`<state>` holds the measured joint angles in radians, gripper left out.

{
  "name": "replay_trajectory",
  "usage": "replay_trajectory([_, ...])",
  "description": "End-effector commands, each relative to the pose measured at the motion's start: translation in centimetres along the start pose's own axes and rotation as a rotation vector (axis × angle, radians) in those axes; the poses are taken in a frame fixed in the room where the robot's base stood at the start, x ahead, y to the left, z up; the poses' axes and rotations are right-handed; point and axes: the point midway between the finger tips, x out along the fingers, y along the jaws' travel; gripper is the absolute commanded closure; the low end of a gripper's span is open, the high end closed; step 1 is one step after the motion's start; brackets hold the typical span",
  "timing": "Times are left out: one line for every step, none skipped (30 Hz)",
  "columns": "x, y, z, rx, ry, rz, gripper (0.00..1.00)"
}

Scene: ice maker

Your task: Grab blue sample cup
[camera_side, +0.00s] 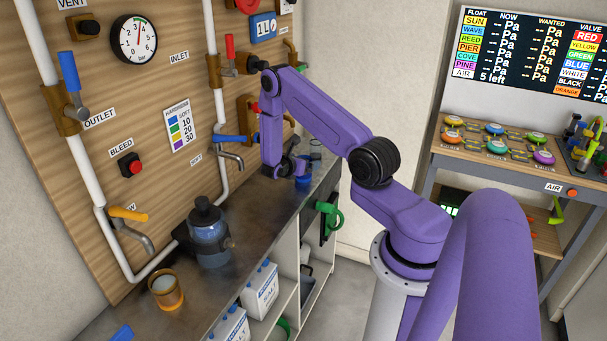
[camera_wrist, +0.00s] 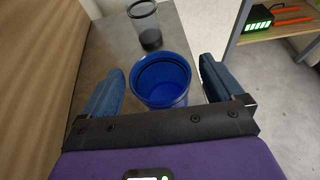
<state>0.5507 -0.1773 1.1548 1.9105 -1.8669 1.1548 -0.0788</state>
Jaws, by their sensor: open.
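The blue sample cup (camera_wrist: 161,98) stands upright on the counter, its open top facing up in the wrist view. My gripper (camera_wrist: 160,88) is open, with one blue finger to the left of the cup and one to the right. Gaps show between the fingers and the cup, so it is not clamped. In the side view the blue cup (camera_side: 303,183) is small at the far end of the counter, and my gripper (camera_side: 298,170) is right at it, partly hiding it.
A clear, dark-based cup (camera_wrist: 146,26) stands just beyond the blue cup. The counter (camera_side: 265,222) carries a glass-jar device (camera_side: 207,235) and an orange-based cup (camera_side: 166,291) nearer the camera. A wooden wall panel (camera_wrist: 38,70) with taps and pipes rises along the left.

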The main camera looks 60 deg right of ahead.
Motion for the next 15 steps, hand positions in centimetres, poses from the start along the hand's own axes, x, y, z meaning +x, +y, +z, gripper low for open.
replay_trajectory([0.8, -0.1, -0.2, 0.000, 0.001, -0.003, 0.06])
replay_trajectory([1.2, -0.1, -0.2, 0.001, 0.000, -0.002, 0.06])
replay_trajectory([1.7, -0.1, -0.2, 0.001, 0.000, -0.003, 0.06])
replay_trajectory([2.0, -0.1, -0.2, 0.001, 0.000, -0.003, 0.06])
replay_trajectory([2.3, -0.1, -0.2, 0.001, 0.000, -0.002, 0.06])
replay_trajectory([2.6, -0.1, -0.2, 0.001, 0.000, -0.001, 0.06])
replay_trajectory([2.7, -0.1, -0.2, 0.000, 0.000, 0.000, 0.06])
replay_trajectory([2.8, -0.1, -0.2, 0.000, 0.000, 0.000, 0.06])
replay_trajectory([2.9, -0.1, -0.2, 0.000, 0.000, 0.000, 0.06])
replay_trajectory([2.9, 0.0, -0.1, -0.001, 0.000, 0.000, 0.06])
replay_trajectory([2.9, 0.0, -0.1, -0.001, 0.000, 0.000, 0.06])
replay_trajectory([2.9, 0.0, -0.1, -0.001, 0.000, 0.000, 0.06])
replay_trajectory([2.9, 0.0, -0.1, -0.001, 0.000, 0.000, 0.06])
replay_trajectory([2.9, 0.0, -0.1, -0.001, 0.000, 0.000, 0.06])
replay_trajectory([2.9, 0.0, -0.1, -0.001, 0.000, 0.000, 0.09])
